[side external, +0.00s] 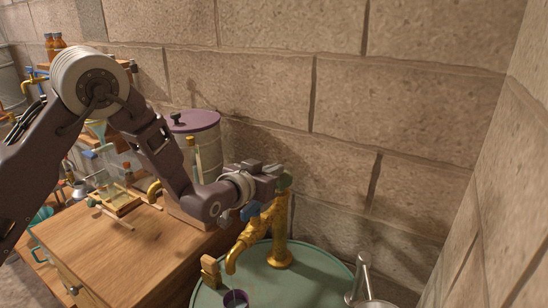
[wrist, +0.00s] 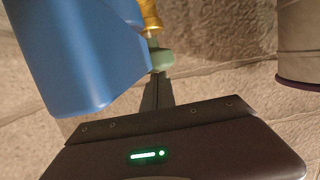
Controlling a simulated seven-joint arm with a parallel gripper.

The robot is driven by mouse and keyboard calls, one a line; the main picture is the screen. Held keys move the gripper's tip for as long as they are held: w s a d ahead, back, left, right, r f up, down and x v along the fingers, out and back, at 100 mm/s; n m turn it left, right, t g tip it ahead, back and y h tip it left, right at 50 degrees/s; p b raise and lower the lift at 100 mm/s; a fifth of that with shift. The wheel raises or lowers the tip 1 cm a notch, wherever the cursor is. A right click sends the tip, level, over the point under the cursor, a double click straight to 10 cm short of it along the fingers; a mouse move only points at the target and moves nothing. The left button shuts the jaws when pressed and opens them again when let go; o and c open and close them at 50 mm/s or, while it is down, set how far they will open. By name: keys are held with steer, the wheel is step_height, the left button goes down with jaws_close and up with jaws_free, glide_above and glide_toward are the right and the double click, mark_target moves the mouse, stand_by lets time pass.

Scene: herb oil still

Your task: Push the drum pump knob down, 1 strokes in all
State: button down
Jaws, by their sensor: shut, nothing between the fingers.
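The brass drum pump (side external: 281,228) stands on the green drum lid (side external: 315,280), its curved spout to the left. Its green knob (side external: 285,181) tops the brass post, and also shows in the wrist view (wrist: 161,60) just beyond my fingertips. My gripper (side external: 279,172) is shut and empty, right at the knob. In the wrist view its shut fingers (wrist: 157,88) point at the knob's edge; whether they touch it I cannot tell. A purple cup (side external: 235,299) sits below the spout.
A blue part (side external: 250,211) is beside the pump and looms large in the wrist view (wrist: 75,50). A grey drum with a purple lid (side external: 193,121) stands behind the wooden cabinet (side external: 130,250). A metal vessel (side external: 366,285) is right of the pump. A block wall rises close behind.

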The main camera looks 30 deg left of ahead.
steer(key=shift+s+f, duration=0.15)
steer(key=shift+f, duration=0.25)
step_height(320, 180, up, 4)
steer(key=shift+r, duration=0.1)
steer(key=v, duration=1)
steer(key=shift+r, duration=0.3)
steer(key=shift+r, duration=0.1)
steer(key=s+a+g, duration=0.2)
steer(key=s+g, duration=0.1)
steer(key=s, duration=0.7)
steer(key=s+a+r+g, duration=0.1)
steer(key=s+a+g, duration=0.2)
steer(key=s, duration=0.8)
steer(key=s+a+r+g, duration=0.1)
steer(key=s+a+g, duration=0.2)
steer(key=s, duration=0.8)
steer(key=shift+s+g, duration=0.2)
steer(key=shift+g, duration=0.1)
